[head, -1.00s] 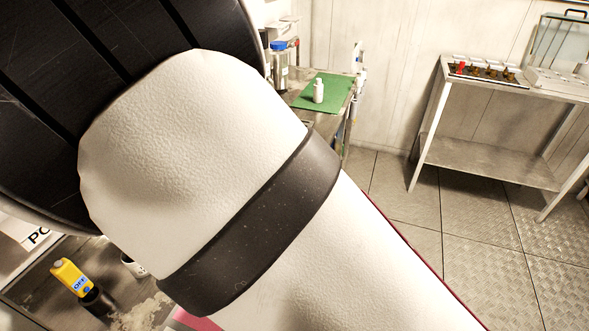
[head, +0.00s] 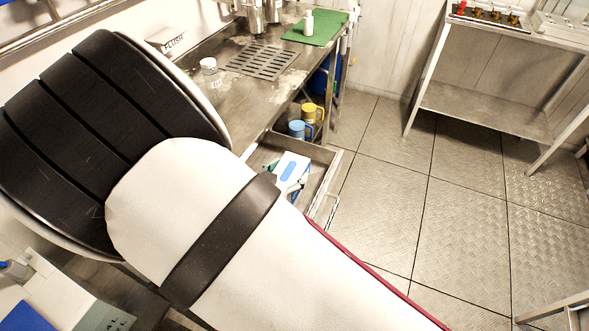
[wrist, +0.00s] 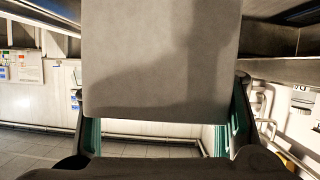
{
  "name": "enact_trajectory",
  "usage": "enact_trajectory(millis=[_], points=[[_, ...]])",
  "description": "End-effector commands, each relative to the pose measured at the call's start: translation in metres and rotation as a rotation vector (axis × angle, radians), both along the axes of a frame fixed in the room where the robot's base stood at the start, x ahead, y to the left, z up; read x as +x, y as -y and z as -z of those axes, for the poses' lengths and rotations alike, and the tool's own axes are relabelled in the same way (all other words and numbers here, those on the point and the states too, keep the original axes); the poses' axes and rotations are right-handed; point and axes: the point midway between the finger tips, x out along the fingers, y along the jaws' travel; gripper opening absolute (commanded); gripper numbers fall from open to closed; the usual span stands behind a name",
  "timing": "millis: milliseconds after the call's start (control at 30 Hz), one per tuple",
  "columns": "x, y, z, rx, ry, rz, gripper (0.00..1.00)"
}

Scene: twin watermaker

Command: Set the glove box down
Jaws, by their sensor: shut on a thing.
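The glove box (head: 291,167) is white with a blue oval on top. In the head view it shows just past my arm, over the open metal drawer (head: 322,200). I cannot tell whether it touches the drawer floor. In the wrist view the box (wrist: 160,65) is a plain, shaded grey face filling the upper middle. My gripper (wrist: 160,138) is shut on it, with a green-padded finger on each side. In the head view my arm hides most of the gripper and the near part of the drawer.
A steel bench (head: 225,105) carries a clear jar (head: 210,72) and a green mat (head: 318,35) with a white bottle. Floor right of the drawer is clear up to a metal shelf (head: 480,110).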

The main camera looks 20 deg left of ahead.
Motion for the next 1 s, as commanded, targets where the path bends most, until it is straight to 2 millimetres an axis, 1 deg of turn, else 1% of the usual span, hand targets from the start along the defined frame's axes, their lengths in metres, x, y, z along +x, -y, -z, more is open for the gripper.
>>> enact_trajectory(millis=[33, 233, 400, 500, 933, 967, 1000], points=[[0.000, 0.000, 0.008, -0.002, 0.002, -0.001, 0.15], [0.000, 0.000, 0.025, 0.000, 0.002, -0.001, 0.15], [0.000, 0.000, 0.050, -0.002, 0.001, -0.001, 0.15], [0.001, 0.000, 0.059, 0.000, 0.001, -0.001, 0.15], [0.001, 0.000, 0.064, 0.002, 0.001, 0.000, 0.15], [0.000, 0.000, 0.064, 0.002, 0.001, 0.000, 0.66], [0.000, 0.000, 0.063, 0.002, 0.001, 0.000, 0.75]])
